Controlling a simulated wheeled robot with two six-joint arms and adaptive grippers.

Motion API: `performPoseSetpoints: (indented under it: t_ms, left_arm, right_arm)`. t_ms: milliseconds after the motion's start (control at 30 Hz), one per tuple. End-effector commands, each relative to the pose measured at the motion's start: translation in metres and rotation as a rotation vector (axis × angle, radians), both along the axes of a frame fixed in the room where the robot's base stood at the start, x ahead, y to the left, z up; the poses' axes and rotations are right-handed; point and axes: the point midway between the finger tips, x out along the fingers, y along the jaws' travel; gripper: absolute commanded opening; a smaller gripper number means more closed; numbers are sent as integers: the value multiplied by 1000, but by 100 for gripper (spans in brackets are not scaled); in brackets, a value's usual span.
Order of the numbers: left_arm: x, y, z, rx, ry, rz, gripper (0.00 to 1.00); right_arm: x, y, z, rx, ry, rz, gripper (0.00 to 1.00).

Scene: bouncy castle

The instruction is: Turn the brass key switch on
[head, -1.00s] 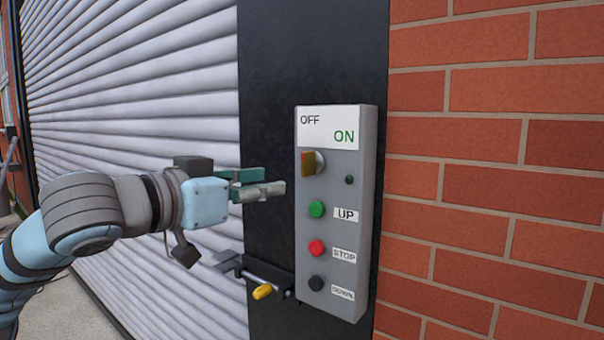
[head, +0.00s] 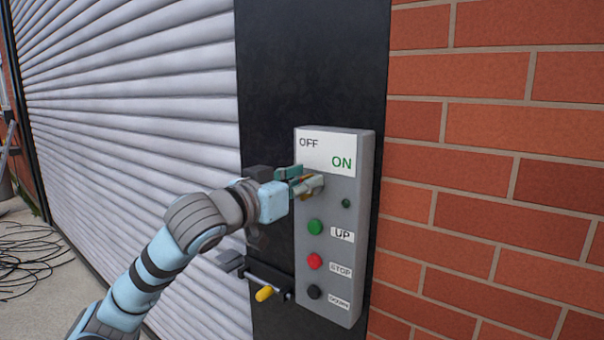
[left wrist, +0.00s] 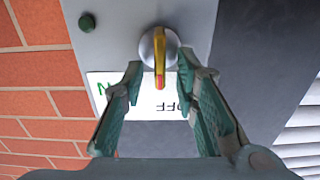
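The brass key switch (left wrist: 159,44) shows in the left wrist view as a gold bar with a red mark on a round silver base. The bar's marked end points at the white label (head: 325,153), nearer OFF than ON. My left gripper (head: 306,180) is at the upper part of the grey control box (head: 338,225). Its two green fingers (left wrist: 160,68) are open, one on each side of the key, with gaps visible between them and the key. In the head view the fingers mostly hide the key. My right gripper is not in view.
Below the key are a green UP button (head: 314,227), a red STOP button (head: 315,261) and a black DOWN button (head: 314,292). A latch with a yellow handle (head: 264,293) sticks out at lower left. A ribbed shutter (head: 130,90) and brick wall (head: 490,160) flank the black post.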

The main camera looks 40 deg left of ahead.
Motion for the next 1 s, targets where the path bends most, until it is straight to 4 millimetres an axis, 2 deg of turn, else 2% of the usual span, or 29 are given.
performPoseSetpoints:
  t_ms: [100, 267, 667, 1000]
  left_arm:
    - [0, 0, -1, 0, 0, 0, 26]
    - [0, 0, -1, 0, 0, -1, 0]
    - [0, 0, 0, 21, 1, -1, 0]
    - [0, -3, 1, 192, 10, -1, 0]
  right_arm:
    - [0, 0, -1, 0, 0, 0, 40]
    - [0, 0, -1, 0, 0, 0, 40]
    - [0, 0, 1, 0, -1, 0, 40]
    - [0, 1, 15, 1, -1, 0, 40]
